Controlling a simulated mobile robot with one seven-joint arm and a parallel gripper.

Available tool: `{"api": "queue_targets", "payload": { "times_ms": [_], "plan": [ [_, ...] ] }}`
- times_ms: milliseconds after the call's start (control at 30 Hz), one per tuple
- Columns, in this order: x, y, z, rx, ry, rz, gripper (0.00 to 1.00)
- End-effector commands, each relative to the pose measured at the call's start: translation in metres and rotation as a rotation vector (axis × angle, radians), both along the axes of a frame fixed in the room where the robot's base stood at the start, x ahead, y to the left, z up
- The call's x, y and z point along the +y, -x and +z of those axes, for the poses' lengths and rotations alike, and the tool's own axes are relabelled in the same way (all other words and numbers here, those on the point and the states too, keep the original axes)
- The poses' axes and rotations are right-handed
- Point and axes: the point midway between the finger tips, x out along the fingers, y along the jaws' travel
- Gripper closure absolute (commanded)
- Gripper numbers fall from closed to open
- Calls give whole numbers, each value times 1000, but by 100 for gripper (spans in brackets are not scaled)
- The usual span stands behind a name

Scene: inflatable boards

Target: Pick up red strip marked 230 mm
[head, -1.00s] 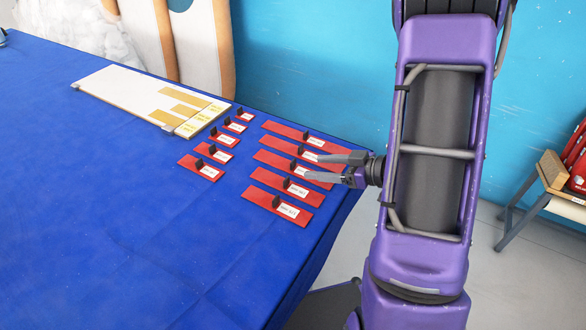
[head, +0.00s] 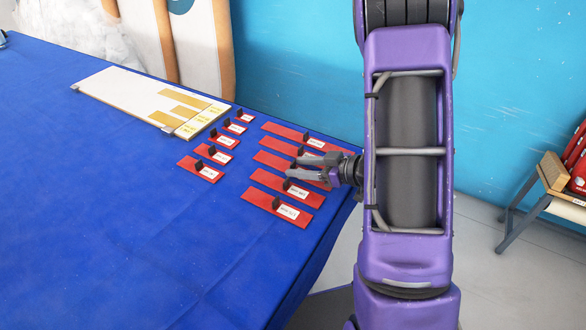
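Red strips lie in two columns on the blue table, each with a small black upright grip and a white label. The right column holds longer strips, including a far one (head: 281,130), a middle one (head: 267,158), a nearer one (head: 266,177) and the nearest one (head: 259,200). The label print is too small to read, so I cannot tell which strip is marked 230 mm. My gripper (head: 293,167) is open, its fingers pointing left over the middle of the right column. It partly hides the strips there. I cannot tell whether it touches one.
Shorter red strips (head: 206,172) form the left column. A white board (head: 125,88) with tan and yellow patches lies behind them. The blue table (head: 130,220) is bare in front and to the left. A wooden-topped stand (head: 548,178) with red items is at the right.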

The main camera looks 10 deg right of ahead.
Motion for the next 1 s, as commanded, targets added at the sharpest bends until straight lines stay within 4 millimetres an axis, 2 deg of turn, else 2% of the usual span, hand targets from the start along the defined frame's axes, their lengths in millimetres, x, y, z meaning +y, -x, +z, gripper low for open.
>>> {"api": "queue_targets", "payload": {
  "times_ms": [33, 167, 200, 567, 667, 1000],
  "plan": [
    [0, 0, 0, 0, 0, 0, 75],
    [0, 0, 0, 0, 0, 0, 98],
    [0, 0, 0, 0, 0, 0, 100],
    [0, 0, 0, 0, 0, 0, 100],
    [0, 0, 7, -1, 0, 0, 100],
    [0, 0, 69, -4, 1, 1, 100]
  ]
}}
